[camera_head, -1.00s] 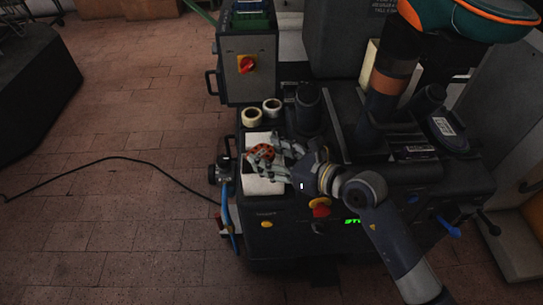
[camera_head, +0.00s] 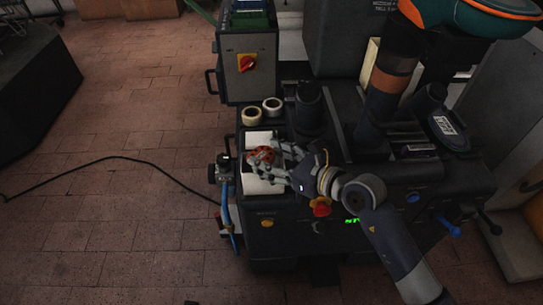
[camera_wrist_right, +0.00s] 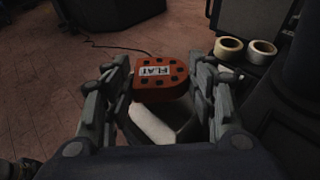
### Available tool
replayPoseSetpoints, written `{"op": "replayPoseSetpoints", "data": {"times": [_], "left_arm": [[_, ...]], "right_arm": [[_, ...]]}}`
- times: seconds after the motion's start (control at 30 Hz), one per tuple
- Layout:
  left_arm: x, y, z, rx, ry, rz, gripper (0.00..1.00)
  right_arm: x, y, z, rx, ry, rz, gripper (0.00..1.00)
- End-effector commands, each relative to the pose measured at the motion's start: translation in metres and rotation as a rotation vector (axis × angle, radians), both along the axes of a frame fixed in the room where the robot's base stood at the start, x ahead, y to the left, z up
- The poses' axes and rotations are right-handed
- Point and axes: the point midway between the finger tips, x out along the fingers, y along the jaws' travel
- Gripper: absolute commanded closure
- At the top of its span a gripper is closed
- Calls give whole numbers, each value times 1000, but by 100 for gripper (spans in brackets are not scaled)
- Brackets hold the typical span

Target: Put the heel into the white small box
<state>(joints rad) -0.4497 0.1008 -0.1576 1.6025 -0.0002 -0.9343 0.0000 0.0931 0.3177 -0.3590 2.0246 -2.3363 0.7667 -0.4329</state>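The heel (camera_head: 262,156) is a red-orange piece with dark dots. In the right wrist view the heel (camera_wrist_right: 160,80) shows a "FLAT" label and lies between my right gripper's fingers. My right gripper (camera_head: 266,160) is over the white small box (camera_head: 262,186); its fingers (camera_wrist_right: 163,78) stand wide on both sides of the heel and look open, with narrow gaps. The white box (camera_wrist_right: 155,125) shows below the heel, its inside partly dark. Whether the heel rests on the box or inside it is hard to tell. My left gripper is not in view.
Two tape rolls (camera_head: 262,109) lie behind the box. A dark machine with a red knob (camera_head: 320,207) is to the right. A control box with a red switch (camera_head: 246,63) stands behind. A black cable (camera_head: 120,160) crosses the brick floor.

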Motion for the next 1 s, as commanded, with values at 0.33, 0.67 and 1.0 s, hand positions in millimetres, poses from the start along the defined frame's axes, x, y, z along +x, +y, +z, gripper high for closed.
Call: {"op": "replayPoseSetpoints", "data": {"times": [0.33,0.67,1.0], "left_arm": [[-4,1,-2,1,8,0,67],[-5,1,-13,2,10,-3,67],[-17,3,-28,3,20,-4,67]], "right_arm": [[0,0,1,1,-1,0,28],[0,0,12,1,-4,0,28],[-48,-51,32,-5,1,-1,28]]}}
